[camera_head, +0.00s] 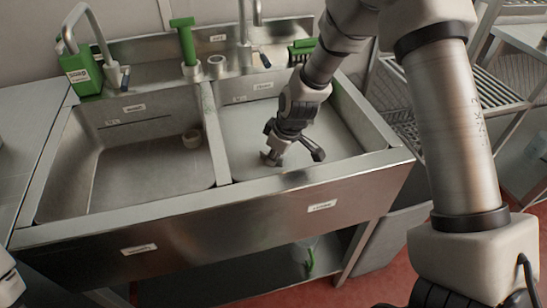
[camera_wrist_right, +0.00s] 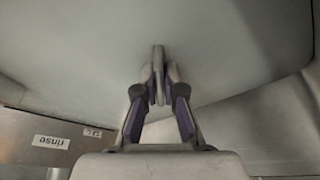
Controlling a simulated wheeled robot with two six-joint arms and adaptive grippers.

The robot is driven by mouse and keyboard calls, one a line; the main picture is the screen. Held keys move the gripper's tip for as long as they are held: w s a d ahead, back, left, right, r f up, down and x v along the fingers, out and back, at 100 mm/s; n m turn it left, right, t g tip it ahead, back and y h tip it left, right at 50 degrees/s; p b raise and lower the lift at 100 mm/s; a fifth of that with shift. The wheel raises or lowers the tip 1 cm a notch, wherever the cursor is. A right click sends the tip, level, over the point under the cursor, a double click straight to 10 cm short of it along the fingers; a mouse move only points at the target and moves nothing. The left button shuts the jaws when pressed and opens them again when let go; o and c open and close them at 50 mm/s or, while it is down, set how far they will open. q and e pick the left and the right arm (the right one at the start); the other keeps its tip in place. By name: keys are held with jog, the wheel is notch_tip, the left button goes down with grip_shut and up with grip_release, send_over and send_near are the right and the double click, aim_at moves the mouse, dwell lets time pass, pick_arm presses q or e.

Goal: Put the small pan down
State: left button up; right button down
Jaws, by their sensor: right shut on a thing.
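My right gripper (camera_head: 272,157) reaches down into the right basin (camera_head: 345,140) of the sink, close to its pale floor or water surface. In the wrist view its fingers (camera_wrist_right: 157,85) are shut on a thin upright grey piece (camera_wrist_right: 158,60), which looks like the edge or handle of the small pan. The pan's body cannot be made out clearly in either view. I cannot tell whether it touches the basin. My left gripper is not in view.
A green soap dispenser (camera_head: 80,72), a green-handled tool (camera_head: 185,40), taps and a green brush (camera_head: 302,50) line the back ledge. A wire rack (camera_head: 440,100) stands at the right.

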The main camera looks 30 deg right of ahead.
jog(key=c, duration=1.3)
grip_release()
jog(key=p+v, duration=0.4)
jog(key=v, duration=0.3)
jog(key=shift+w+a+r, duration=0.1)
jog(key=shift+w, duration=0.05)
jog(key=v, duration=0.5)
